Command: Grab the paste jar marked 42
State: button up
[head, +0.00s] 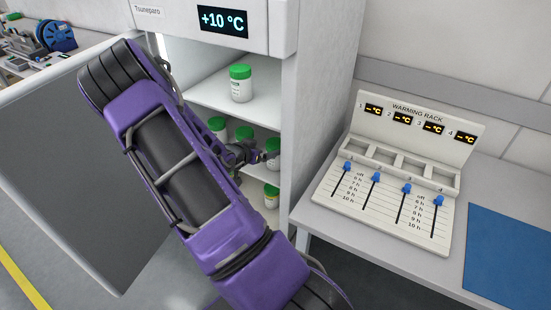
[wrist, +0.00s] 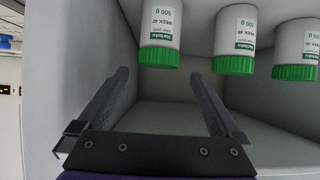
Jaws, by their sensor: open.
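The wrist view is upside down, so the white jars with green lids hang lid-down in it. The leftmost jar (wrist: 160,32) has a label that appears to read WEEK 42, in small print. It seems to be the rightmost jar (head: 273,150) on the middle shelf in the head view, partly behind my gripper. My gripper (wrist: 157,75) is open and empty. Its fingers point at this jar, with the jar's lid showing between and beyond the tips. In the head view my gripper (head: 252,156) reaches into the cabinet at the middle shelf.
Beside it stand a middle jar (wrist: 236,38) and a right jar (wrist: 297,48), their numbers hard to read. Other jars stand on the upper shelf (head: 241,83) and lower shelf (head: 271,195). The cabinet side wall (wrist: 85,60) is close. An open door (head: 70,150) and a warming rack (head: 390,215) flank the cabinet.

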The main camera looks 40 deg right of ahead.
aim_at(273, 146)
jog(key=x, duration=0.8)
jog(key=shift+d+f, duration=0.15)
jog(key=shift+d, duration=0.05)
grip_shut()
